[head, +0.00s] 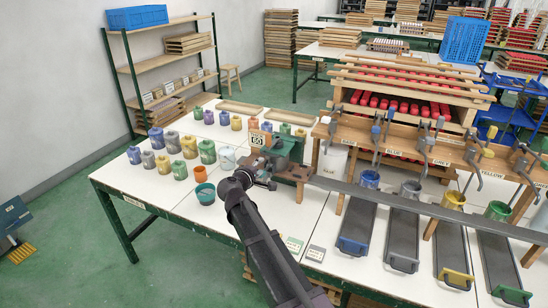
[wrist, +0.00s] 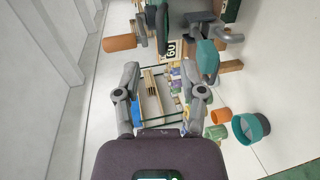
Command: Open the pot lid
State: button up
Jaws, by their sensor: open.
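Several small paint pots in blue, grey, yellow and green stand on the left half of the white table; a green pot (head: 207,151) is one of them. I cannot tell which pot is meant, and their lids are too small to make out. My gripper (head: 264,172) is above the table, to the right of these pots and in front of a green bench tool (head: 287,147). In the wrist view my gripper (wrist: 163,75) is open with nothing between its fingers. A green pot (wrist: 215,132) shows there beyond the right finger, apart from it.
A teal bowl (head: 205,193) and an orange cup (head: 200,173) stand near the gripper's left. The table's front left area is clear.

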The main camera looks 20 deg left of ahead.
aim_at(274, 156)
jog(key=b+x, duration=0.2)
jog(key=x, duration=1)
jog(key=shift+w+d+f+b, duration=0.1)
jog(key=shift+w+b, duration=0.2)
grip_shut()
